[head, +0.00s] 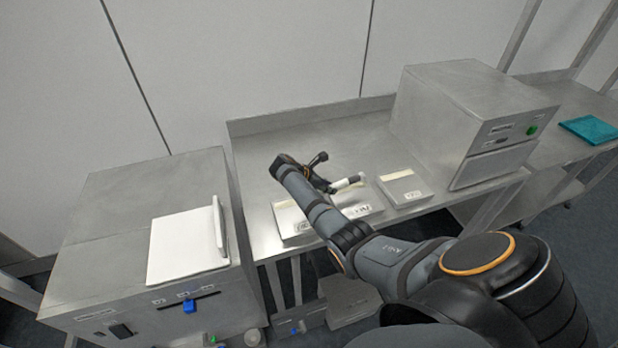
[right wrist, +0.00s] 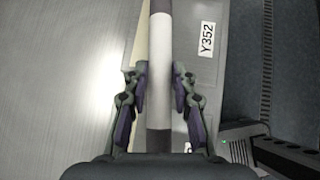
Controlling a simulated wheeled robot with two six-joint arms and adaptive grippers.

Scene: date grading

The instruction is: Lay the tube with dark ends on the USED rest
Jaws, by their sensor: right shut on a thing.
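The tube (head: 347,182) has a white middle and dark ends; in the right wrist view (right wrist: 160,70) it runs lengthwise between the fingers. My right gripper (head: 328,186) is shut on it, and it also shows in the right wrist view (right wrist: 158,100). The tube is over or on the middle pale low box (head: 358,211) on the bench; I cannot tell whether it touches. A label reading Y352 (right wrist: 206,39) is on the box beside the tube. I cannot read which box is the USED rest. My left gripper is not in view.
Another low box (head: 403,188) stands to the right, and one (head: 288,219) to the left, partly behind my arm. A steel cabinet (head: 470,110) stands on the bench (head: 250,150) at right. A machine with a white lid (head: 185,245) is at left. The bench behind is clear.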

